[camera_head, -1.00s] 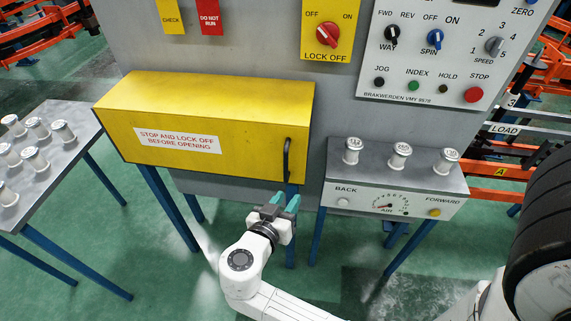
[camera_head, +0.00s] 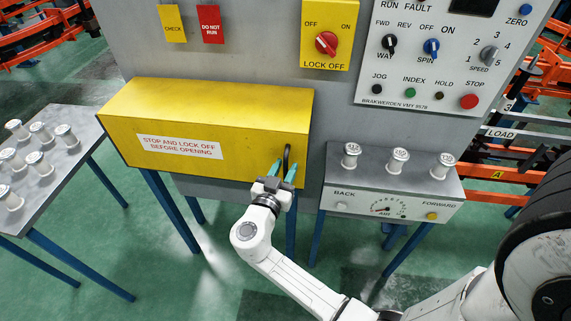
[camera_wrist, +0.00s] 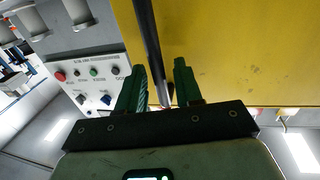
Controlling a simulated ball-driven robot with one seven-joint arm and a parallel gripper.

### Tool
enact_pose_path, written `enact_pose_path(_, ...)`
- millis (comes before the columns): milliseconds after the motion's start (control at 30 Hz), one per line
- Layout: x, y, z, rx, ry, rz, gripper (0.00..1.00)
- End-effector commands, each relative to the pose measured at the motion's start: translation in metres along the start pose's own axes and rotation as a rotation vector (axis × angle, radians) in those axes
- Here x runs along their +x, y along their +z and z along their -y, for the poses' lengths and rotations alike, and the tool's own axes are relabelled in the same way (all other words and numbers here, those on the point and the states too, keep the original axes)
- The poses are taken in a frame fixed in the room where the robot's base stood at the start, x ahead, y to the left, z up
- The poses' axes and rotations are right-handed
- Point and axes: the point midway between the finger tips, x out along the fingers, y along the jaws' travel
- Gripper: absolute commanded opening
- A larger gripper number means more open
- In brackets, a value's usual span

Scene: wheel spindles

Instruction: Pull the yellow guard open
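The yellow guard (camera_head: 210,125) is a long closed box cover on the grey machine front, with a white label reading "STOP AND LOCK OFF BEFORE OPENING". Its dark bar handle (camera_head: 287,157) stands upright near the right end of its front face. In the wrist view the handle (camera_wrist: 148,40) runs down from the top edge to between the fingers. My gripper (camera_head: 283,172) is at the handle's lower part, its two green fingers apart on either side. In the wrist view my gripper (camera_wrist: 162,85) is open, with a visible gap beside the bar.
A grey shelf (camera_head: 440,180) with several white spindles and an air gauge panel stands right of the guard. A table (camera_head: 70,185) with more spindles is at the left. A control panel (camera_head: 430,60) and a lock-off switch (camera_head: 326,43) are above.

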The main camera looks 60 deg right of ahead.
Motion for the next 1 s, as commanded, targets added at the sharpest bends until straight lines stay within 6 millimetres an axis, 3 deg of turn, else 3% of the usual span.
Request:
enact_pose_path(400,0.0091,0.0004,0.0001,-0.001,-0.001,0.000,0.35)
enact_pose_path(767,0.0088,0.0003,0.0001,-0.001,-0.001,0.000,0.01)
enact_pose_path(1000,0.0087,0.0003,0.0001,-0.001,-0.001,0.000,0.00)
